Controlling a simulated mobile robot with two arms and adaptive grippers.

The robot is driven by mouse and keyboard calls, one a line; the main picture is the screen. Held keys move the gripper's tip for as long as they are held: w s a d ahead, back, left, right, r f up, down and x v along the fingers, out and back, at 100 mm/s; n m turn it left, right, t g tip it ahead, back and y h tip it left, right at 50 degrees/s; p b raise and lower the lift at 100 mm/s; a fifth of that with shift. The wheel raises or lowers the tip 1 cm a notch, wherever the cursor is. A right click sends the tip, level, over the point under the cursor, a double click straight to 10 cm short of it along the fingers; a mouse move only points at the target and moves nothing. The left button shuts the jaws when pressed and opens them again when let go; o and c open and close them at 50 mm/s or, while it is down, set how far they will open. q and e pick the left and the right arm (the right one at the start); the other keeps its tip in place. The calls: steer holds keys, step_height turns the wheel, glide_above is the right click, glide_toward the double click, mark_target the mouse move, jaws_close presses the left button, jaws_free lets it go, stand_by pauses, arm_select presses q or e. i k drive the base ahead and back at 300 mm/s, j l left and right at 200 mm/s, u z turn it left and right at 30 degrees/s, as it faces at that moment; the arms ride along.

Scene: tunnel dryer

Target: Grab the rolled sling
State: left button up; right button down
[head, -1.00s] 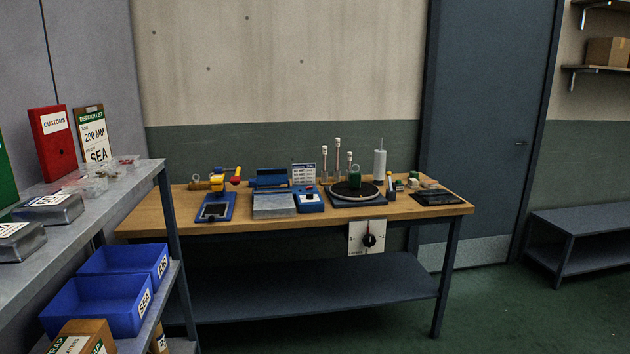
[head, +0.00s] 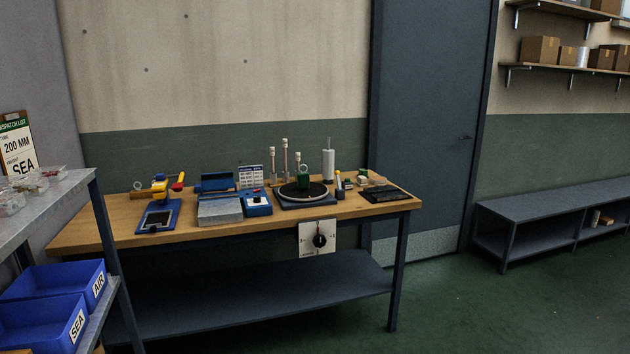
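I cannot pick out a rolled sling for certain. A small green item (head: 304,173) with a pale ring stands at the round black plate (head: 303,192) on the wooden workbench (head: 110,233). It is too small to name. A pale upright item (head: 595,217) and a low brown item (head: 606,221) sit on the lower level of the dark bench at the right, also too small to identify. Neither of my grippers is in view.
A metal rack (head: 60,191) with blue SEA (head: 40,328) and AIR (head: 50,280) bins stands at near left. The workbench carries several tools. Behind are a dark door (head: 425,120), the low dark bench (head: 550,201) and wall shelves (head: 560,69) with boxes. The green floor at right is clear.

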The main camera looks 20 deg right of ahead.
mark_target(303, 178)
steer(key=z, duration=0.6)
steer(key=i+j, duration=0.15)
steer(key=i, duration=0.35)
steer(key=i+j+z, duration=0.1)
steer(key=i, duration=0.4)
steer(key=j, duration=0.1)
